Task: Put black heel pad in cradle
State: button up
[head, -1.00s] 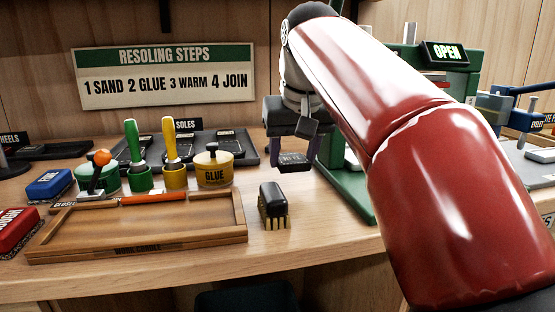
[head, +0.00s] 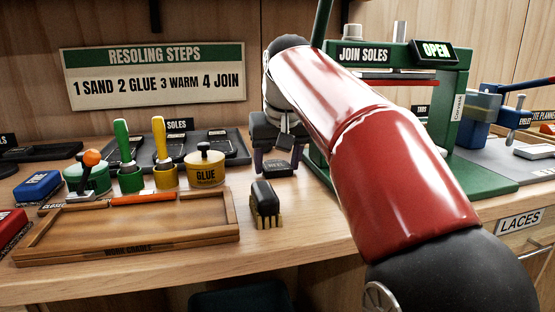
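The black heel pad (head: 278,169) is a small dark block with pale lettering on top. My gripper (head: 275,162) points down with its purple-grey fingers on either side of the pad. It appears shut on the pad and holds it above the bench, behind and to the right of the brush. The work cradle (head: 125,250) is a shallow wooden tray with raised rims at the front left of the bench. Its floor looks empty. The pad is apart from the cradle, to its right and further back. My red arm hides part of the press.
A black brush (head: 264,200) stands right of the cradle. Behind the cradle are a glue tin (head: 206,172), green and yellow pots with tools, and an orange-knobbed lever (head: 91,158). A blue block (head: 38,186) lies left.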

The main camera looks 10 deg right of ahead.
jog(key=shift+o, duration=1.4)
jog(key=shift+r, duration=0.15)
